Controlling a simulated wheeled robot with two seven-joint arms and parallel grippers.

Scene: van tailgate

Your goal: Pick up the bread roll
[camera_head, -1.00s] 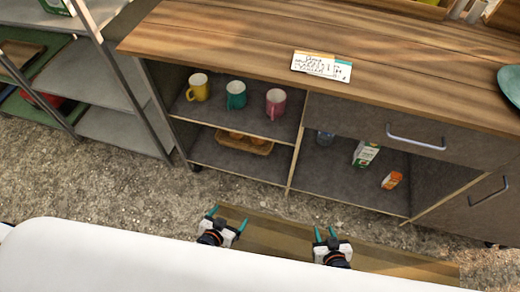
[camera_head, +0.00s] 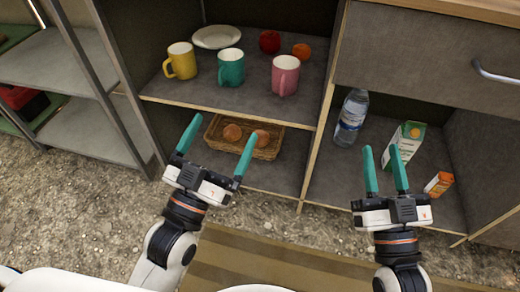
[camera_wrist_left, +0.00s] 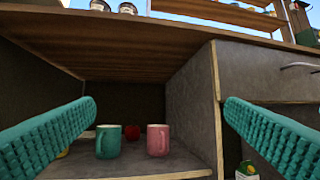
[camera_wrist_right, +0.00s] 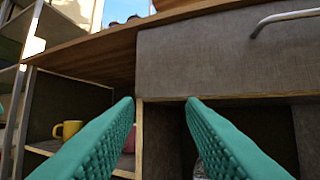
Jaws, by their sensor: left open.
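Two round brown bread rolls, one on the left (camera_head: 232,132) and one on the right (camera_head: 262,137), sit in a wicker basket (camera_head: 268,153) on the lower left shelf of the cabinet. My left gripper (camera_head: 221,129) is open and empty, its teal fingers wide apart in front of the basket. In the left wrist view, the left fingers (camera_wrist_left: 160,110) frame the upper shelf's mugs, and no roll shows. My right gripper (camera_head: 383,150) is open, with a narrower gap, in front of the right compartment, and holds nothing visible.
Yellow (camera_head: 181,62), teal (camera_head: 231,67) and pink (camera_head: 285,75) mugs, a plate (camera_head: 217,37) and red and orange fruit stand on the shelf above. A water bottle (camera_head: 351,118), a carton (camera_head: 403,146) and a small orange box (camera_head: 438,184) occupy the right compartment. A vertical divider (camera_head: 319,130) separates the compartments.

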